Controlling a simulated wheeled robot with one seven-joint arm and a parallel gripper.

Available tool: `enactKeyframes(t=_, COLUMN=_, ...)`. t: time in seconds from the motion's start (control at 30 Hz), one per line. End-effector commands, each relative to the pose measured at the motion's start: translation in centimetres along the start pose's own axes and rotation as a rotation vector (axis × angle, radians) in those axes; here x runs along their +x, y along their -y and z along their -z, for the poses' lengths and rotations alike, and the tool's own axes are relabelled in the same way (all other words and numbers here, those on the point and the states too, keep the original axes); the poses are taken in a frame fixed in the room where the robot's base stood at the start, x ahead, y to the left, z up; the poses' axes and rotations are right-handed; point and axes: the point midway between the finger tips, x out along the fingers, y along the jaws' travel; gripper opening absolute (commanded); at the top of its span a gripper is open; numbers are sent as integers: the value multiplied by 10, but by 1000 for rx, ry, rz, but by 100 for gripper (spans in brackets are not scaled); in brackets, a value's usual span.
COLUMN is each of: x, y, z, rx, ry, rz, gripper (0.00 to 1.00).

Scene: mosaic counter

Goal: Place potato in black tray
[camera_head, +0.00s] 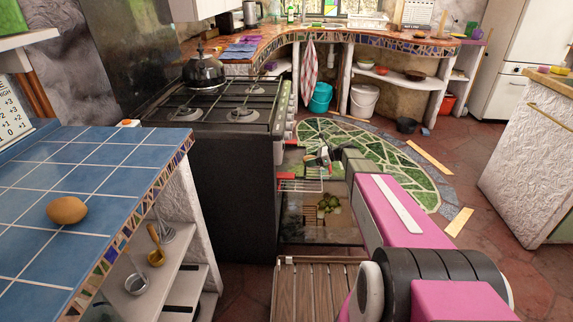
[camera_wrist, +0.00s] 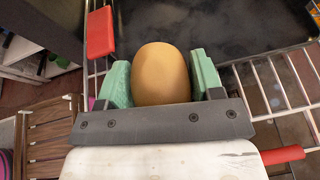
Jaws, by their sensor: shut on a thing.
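My gripper (camera_wrist: 162,85) is shut on a smooth, yellow-brown, potato-like thing (camera_wrist: 161,72) between its green fingers. In the head view my gripper (camera_head: 323,157) is in front of the stove, above a wire rack; the held thing is too small to make out there. A brown potato (camera_head: 67,210) lies on the blue tiled counter at the left, apart from my gripper. A dark, smudged flat surface (camera_wrist: 225,22) lies beyond the held thing in the wrist view. I cannot tell whether it is the black tray.
Wire racks with red grips (camera_wrist: 281,155) are close to my gripper on both sides. The black stove (camera_head: 215,175) stands left of my arm, with a kettle (camera_head: 204,70) on top. A slatted wooden piece (camera_head: 315,290) is low in front. Open tiled floor lies right of my arm.

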Motion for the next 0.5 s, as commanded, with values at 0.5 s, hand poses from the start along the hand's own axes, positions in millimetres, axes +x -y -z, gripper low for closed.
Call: enactKeyframes(t=0.5, x=102, y=-2, z=-42, rx=1, ry=0, rz=0, gripper=33)
